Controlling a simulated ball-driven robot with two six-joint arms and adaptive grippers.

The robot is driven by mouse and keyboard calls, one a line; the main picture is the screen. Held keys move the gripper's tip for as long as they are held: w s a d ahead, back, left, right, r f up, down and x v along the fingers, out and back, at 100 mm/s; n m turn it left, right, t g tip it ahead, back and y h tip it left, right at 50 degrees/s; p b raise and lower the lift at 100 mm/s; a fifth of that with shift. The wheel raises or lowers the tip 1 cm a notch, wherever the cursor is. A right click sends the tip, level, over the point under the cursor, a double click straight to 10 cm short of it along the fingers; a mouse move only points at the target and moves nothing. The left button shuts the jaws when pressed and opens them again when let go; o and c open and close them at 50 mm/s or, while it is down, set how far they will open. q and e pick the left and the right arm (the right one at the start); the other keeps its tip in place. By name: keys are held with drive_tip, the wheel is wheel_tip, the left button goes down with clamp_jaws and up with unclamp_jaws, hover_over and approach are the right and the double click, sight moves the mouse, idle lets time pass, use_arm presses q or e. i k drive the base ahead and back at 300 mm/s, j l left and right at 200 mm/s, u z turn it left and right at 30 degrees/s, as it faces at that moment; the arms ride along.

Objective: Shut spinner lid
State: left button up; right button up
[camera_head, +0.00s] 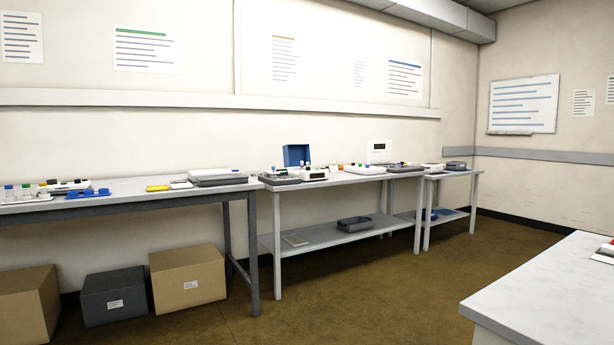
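No gripper of mine shows in the head view. Small lab devices stand far off on the benches along the wall. A blue raised panel (296,155), perhaps an open lid, stands upright at the back of the middle bench. A small white device (313,174) sits in front of it. A white upright panel with a dark display (379,148) stands further right on the same bench. I cannot tell for certain which of these is the spinner or its lid.
The left bench (130,193), middle bench (345,180) and a smaller right bench line the wall. Boxes, one brown (188,278) and one dark grey (115,297), stand under the left bench. A white table (560,290) fills the lower right. Open brown floor (370,295) lies between.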

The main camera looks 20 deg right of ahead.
sight(294, 154)
drive_tip(key=i+l, duration=0.15)
drive_tip(key=i, duration=0.35)
drive_tip(key=i+l+z, duration=0.1)
drive_tip(key=i, duration=0.4)
drive_tip(key=i+j+z, duration=0.1)
drive_tip(key=i, duration=1.15)
drive_tip(key=i+l+z, duration=0.15)
drive_tip(key=i+z, duration=0.8)
drive_tip(key=i+l+u, duration=0.4)
drive_tip(key=i+l, duration=0.25)
drive_tip(key=i, duration=0.15)
